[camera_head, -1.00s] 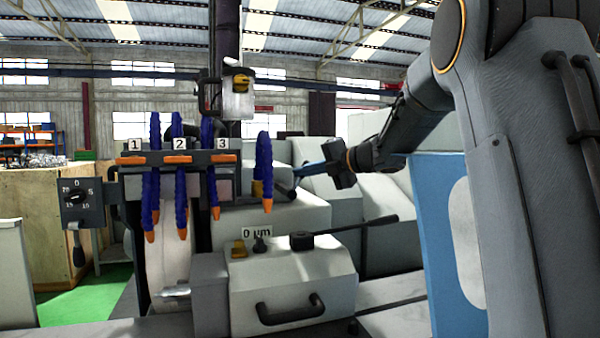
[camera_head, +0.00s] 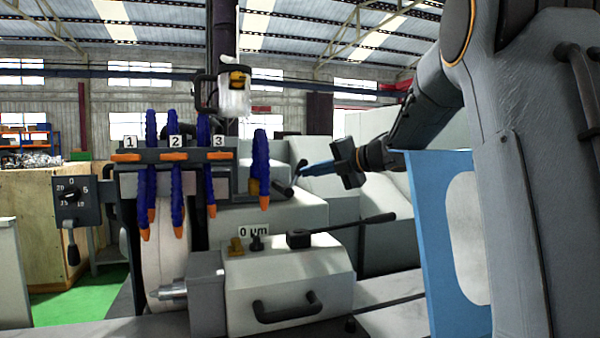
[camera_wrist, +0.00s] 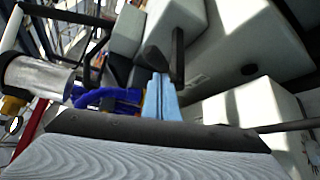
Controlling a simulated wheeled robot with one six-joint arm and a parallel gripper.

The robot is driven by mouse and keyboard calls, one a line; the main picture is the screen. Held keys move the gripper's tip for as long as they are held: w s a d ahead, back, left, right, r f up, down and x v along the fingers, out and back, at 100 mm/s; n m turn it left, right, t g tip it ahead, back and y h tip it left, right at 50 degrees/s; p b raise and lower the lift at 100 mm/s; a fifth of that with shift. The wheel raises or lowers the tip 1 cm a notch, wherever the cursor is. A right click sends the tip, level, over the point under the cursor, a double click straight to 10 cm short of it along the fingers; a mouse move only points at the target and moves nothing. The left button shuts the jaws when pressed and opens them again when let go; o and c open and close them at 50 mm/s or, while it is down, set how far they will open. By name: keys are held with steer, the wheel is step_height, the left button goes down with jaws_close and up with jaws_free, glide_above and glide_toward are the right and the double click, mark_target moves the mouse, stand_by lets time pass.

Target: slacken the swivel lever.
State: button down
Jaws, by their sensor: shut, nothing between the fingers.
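A short dark lever (camera_head: 297,170) stands tilted on the pale housing behind the coolant hoses. It is probably the swivel lever, but no label shows. My gripper (camera_head: 305,172) has its blue fingers together just right of this lever, pointing left at it. In the wrist view the closed blue fingertips (camera_wrist: 160,77) lie beside a dark upright bar (camera_wrist: 178,55), probably the same lever. Whether they touch it cannot be told. A longer black lever (camera_head: 345,227) lies on top of the front white unit, below and apart from my gripper.
Blue coolant hoses (camera_head: 205,165) with orange tips hang left of the lever. A blue panel (camera_head: 432,240) stands at the right near my arm. The front white unit (camera_head: 300,275) carries a black handle.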

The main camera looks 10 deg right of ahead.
steer(key=s, duration=0.1)
steer(key=s+d+r+b, duration=0.1)
steer(key=s+d+r, duration=0.1)
steer(key=s, duration=0.1)
steer(key=shift+s+d+r, duration=0.1)
steer(key=shift+d, duration=0.05)
steer(key=shift+r, duration=0.1)
